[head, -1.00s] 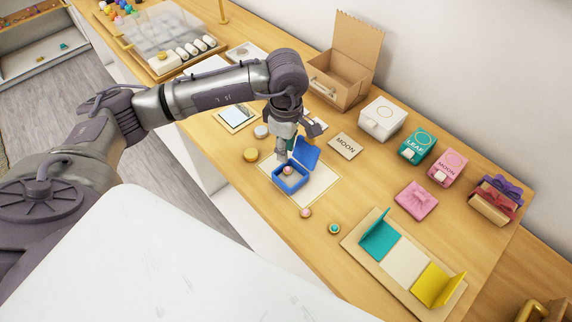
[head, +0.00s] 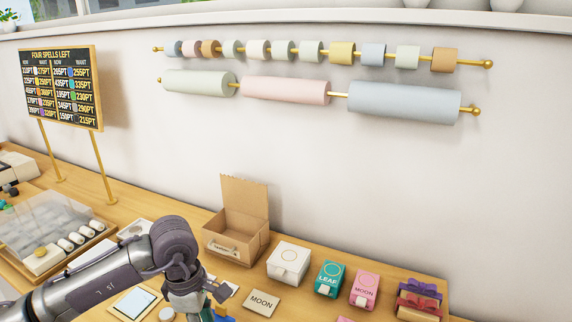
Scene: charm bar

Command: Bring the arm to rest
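My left arm comes in from the lower left of the head view and bends down at its wrist over the wooden counter. Its gripper is at the bottom edge, and its fingertips are cut off by the frame. A small part of the blue box (head: 224,319) shows at the bottom edge beside the gripper. My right arm is not in view.
An open cardboard box (head: 236,232), a white box (head: 288,263), a teal LEAF box (head: 329,279) and a pink MOON box (head: 364,289) stand along the wall. A MOON card (head: 262,302) lies in front. A price board (head: 63,87) stands left. Ribbon rolls (head: 285,91) hang above.

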